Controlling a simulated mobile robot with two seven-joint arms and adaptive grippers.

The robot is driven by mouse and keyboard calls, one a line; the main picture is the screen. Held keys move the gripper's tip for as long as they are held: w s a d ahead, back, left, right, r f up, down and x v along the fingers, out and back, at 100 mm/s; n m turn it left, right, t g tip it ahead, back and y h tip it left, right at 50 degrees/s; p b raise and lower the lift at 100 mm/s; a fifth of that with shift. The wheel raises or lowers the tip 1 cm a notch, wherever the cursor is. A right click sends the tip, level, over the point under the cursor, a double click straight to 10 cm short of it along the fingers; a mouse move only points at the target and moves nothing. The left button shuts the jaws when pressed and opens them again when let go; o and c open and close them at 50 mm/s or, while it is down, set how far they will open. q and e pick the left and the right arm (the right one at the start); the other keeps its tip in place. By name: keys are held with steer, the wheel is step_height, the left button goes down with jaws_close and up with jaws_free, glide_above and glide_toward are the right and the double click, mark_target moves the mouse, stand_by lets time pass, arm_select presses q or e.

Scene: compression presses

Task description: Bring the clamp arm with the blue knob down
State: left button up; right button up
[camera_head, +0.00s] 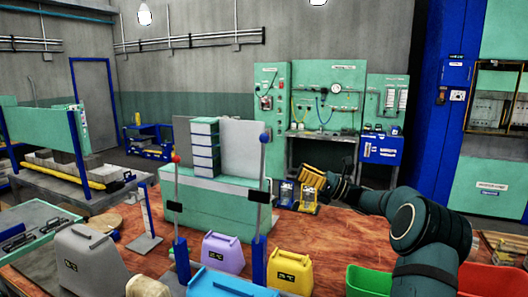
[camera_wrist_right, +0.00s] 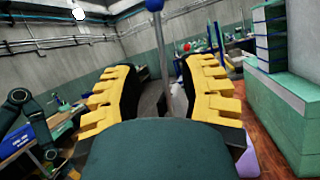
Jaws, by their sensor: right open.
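The clamp arm with the blue knob (camera_head: 265,138) stands upright on the wooden bench, its thin rod (camera_head: 262,168) rising from a blue post (camera_head: 259,262) with a black block partway up. A second upright arm with a red knob (camera_head: 176,159) stands to its left. My right gripper (camera_head: 312,180) is to the right of the blue-knob arm, apart from it, with its yellow-padded fingers open and empty. In the right wrist view, the blue knob (camera_wrist_right: 154,5) and its rod show in line with the gap between the open fingers (camera_wrist_right: 160,88). My left gripper is not seen.
A green box (camera_head: 205,205) with stacked drawers stands behind the clamp arms. Purple (camera_head: 222,252) and yellow (camera_head: 291,270) blocks sit in front, near a blue bin (camera_head: 225,284). Red (camera_head: 490,280) and green (camera_head: 370,281) bins are at the right front.

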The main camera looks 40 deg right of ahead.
mark_target(263, 164)
steer(key=p+x, duration=0.1)
steer(key=x, duration=1.2)
steer(key=shift+a+r, duration=0.1)
steer(key=shift+a, duration=0.05)
jaws_close()
